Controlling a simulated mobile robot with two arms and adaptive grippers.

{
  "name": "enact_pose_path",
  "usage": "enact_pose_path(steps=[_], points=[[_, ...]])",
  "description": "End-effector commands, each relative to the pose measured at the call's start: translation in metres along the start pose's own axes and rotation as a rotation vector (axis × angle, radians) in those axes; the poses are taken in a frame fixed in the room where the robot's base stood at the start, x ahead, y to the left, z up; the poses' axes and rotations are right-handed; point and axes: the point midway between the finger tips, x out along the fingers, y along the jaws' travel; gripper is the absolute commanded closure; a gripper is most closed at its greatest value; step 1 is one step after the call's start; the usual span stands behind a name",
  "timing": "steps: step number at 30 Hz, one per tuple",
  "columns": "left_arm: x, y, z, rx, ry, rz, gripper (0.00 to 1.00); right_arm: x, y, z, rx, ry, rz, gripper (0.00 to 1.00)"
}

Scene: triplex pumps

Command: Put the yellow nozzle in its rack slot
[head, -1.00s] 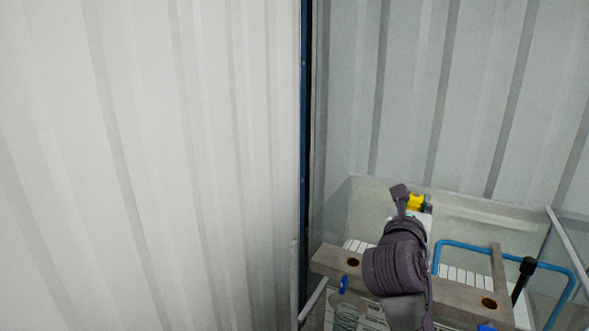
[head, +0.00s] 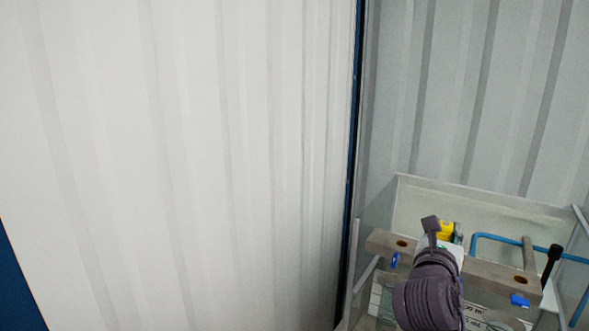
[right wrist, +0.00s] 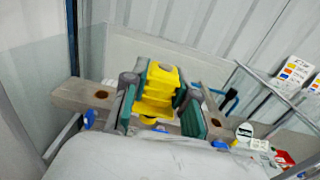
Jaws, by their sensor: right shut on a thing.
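The yellow nozzle (right wrist: 160,92) is between the green-padded fingers of my right gripper (right wrist: 158,110) in the right wrist view. The gripper is shut on it. In the head view the nozzle (head: 446,231) shows as a small yellow patch beyond my right gripper (head: 447,236), whose dark wrist hides much of it. A wooden rack bar with round holes (head: 484,276) runs below and behind the wrist. One hole shows left of the nozzle and one right of it; the middle of the bar is hidden. My left gripper is not in view.
Clear side panels (head: 382,215) surround the rack area. A blue bent tube (head: 500,239) and a black-tipped lever (head: 553,256) stand at the right. A white corrugated wall (head: 180,150) fills the left. Colour-marked cards (right wrist: 292,72) show at the right in the wrist view.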

Motion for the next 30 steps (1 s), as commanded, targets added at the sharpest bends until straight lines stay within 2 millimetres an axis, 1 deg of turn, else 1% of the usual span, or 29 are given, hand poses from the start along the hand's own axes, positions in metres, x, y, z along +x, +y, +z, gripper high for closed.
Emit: enact_pose_path(steps=[1,5,8,11,14,17,18,22,25,27,30], points=[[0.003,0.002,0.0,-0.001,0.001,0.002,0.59,-0.002,0.0,-0.011,-0.002,0.002,0.01,1.0],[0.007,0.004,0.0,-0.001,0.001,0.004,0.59,-0.009,0.002,-0.031,-0.002,0.003,0.045,1.0],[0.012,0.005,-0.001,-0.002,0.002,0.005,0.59,-0.016,0.003,-0.051,-0.003,0.004,0.08,1.0],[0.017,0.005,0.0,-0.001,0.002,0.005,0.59,-0.026,0.004,-0.072,-0.002,0.004,0.12,1.0],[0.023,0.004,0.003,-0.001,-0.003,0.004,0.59,-0.04,0.006,-0.099,-0.004,0.006,0.173,1.0],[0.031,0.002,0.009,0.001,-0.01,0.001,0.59,-0.061,0.007,-0.134,-0.006,0.009,0.246,1.0],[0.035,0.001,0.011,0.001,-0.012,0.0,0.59,-0.072,0.007,-0.148,-0.006,0.009,0.28,1.0],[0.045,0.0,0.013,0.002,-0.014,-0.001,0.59,-0.109,0.008,-0.187,-0.003,0.008,0.391,1.0],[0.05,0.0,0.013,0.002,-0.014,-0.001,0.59,-0.134,0.007,-0.207,-0.003,0.006,0.46,1.0],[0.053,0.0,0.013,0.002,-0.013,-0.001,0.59,-0.148,0.007,-0.216,-0.001,0.004,0.498,1.0],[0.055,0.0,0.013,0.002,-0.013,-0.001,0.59,-0.162,0.006,-0.224,0.0,0.002,0.534,1.0]])
